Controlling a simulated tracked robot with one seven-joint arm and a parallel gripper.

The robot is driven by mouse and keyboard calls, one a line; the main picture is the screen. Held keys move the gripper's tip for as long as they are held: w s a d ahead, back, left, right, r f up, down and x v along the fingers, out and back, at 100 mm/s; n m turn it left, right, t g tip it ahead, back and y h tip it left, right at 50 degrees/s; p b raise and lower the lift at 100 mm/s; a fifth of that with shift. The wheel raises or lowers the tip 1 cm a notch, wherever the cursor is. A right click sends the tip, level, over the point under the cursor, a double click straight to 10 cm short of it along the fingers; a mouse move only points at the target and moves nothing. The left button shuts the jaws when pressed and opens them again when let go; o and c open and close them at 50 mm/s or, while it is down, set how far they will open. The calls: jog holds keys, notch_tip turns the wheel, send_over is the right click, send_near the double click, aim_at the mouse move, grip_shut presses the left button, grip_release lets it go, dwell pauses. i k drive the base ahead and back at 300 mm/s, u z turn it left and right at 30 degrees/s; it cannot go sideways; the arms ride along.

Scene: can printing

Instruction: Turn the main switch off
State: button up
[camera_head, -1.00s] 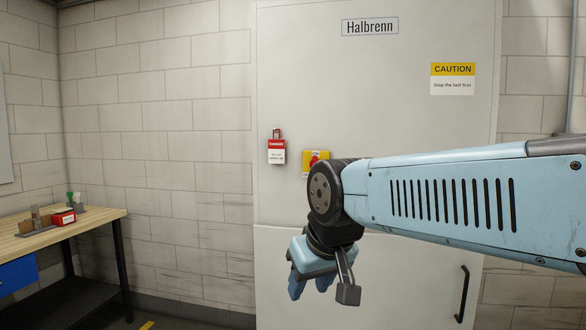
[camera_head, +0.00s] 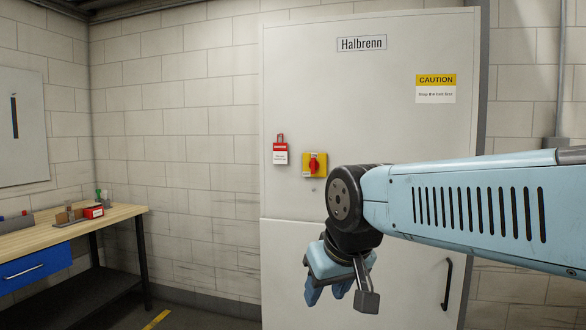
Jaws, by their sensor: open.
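The main switch (camera_head: 314,164), a red rotary handle on a yellow plate, is on the pale grey cabinet (camera_head: 390,115) labelled "Halbrenn". The red handle looks upright. A red and white tag with a padlock (camera_head: 280,151) hangs on the cabinet just left of the switch. My gripper (camera_head: 328,292) is open, points downward and is empty. In the picture it is below the switch and apart from it. My blue arm reaches in from the right and hides part of the cabinet's middle.
A yellow "CAUTION" sign (camera_head: 436,88) is at the cabinet's upper right. A black door handle (camera_head: 447,284) is at lower right. A workbench (camera_head: 60,233) with a red box (camera_head: 94,212) and small items stands at left. The wall between bench and cabinet is bare.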

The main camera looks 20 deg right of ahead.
aim_at(314, 164)
jog(key=z, duration=0.2)
jog(key=i, duration=0.85)
jog(key=u, duration=0.1)
